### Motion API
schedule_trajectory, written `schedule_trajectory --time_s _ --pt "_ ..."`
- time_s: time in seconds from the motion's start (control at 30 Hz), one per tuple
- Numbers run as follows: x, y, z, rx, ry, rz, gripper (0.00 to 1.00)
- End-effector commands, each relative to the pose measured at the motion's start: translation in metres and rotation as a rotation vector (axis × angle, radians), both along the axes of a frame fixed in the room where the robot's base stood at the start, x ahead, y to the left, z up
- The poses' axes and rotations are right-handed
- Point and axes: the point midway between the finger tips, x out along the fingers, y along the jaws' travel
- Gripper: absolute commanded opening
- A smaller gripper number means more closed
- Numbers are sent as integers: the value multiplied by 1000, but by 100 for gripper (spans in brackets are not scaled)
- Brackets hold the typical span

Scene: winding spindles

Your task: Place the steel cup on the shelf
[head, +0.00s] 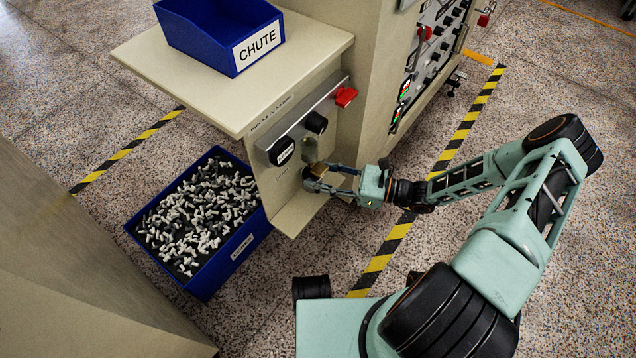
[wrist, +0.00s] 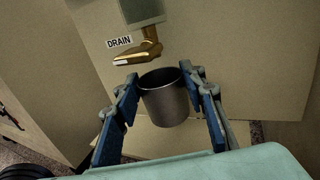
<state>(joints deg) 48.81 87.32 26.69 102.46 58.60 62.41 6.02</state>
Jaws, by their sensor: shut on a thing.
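The steel cup (wrist: 168,100) is a plain grey cylinder, upright with its open mouth visible in the wrist view. My gripper (wrist: 162,84) is shut on it, with one finger on each side. In the head view my gripper (head: 318,178) is at the machine's front, and the cup is hard to make out there. A brass drain spout (wrist: 138,52) is on the panel just above and left of the cup's mouth. A pale ledge (head: 296,217), possibly the shelf, juts out low on the machine. It also shows below the cup in the wrist view (wrist: 160,142).
A beige top surface (head: 290,98) overhangs the panel and bears a blue CHUTE bin (head: 205,40). A blue crate of small parts (head: 240,250) is on the floor left of the ledge.

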Motion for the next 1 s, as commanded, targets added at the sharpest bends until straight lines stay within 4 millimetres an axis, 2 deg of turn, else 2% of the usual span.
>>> schedule_trajectory --time_s 0.27,0.67,0.7,0.83,1.0 --pt "0 1 -35 0 1 1 13" --pt "0 0 -39 1 0 1 13" --pt "0 0 -39 0 0 1 40" --pt "0 0 -38 0 0 1 54" --pt "0 0 -38 0 0 1 56"
